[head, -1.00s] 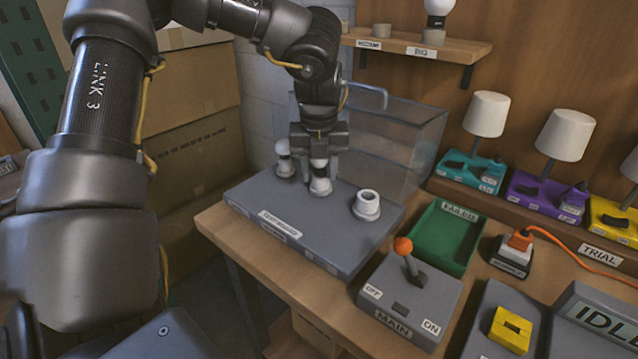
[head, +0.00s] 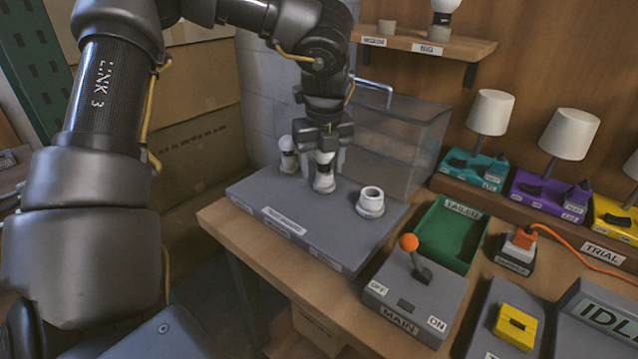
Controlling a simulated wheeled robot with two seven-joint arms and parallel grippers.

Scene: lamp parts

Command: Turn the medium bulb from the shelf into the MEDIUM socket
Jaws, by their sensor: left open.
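A white bulb with a dark band (head: 325,158) stands upright in the middle socket (head: 325,183) of the grey socket block (head: 285,222). My left gripper (head: 323,148) is open, pointing down right above this bulb, its fingers at the bulb's upper part. Whether they touch it I cannot tell. Another bulb (head: 287,145) stands in the left socket. The right socket (head: 370,200) is empty. On the shelf (head: 475,47), the left holder (head: 386,28) is empty and a bulb (head: 442,6) stands in the holder marked BIG. My right gripper is out of view.
A clear box (head: 405,135) stands behind the socket block. In front and right are a lever box with an orange knob (head: 409,243), a green tray (head: 447,235) and a yellow switch (head: 514,325). Several lamps (head: 491,112) line the right back.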

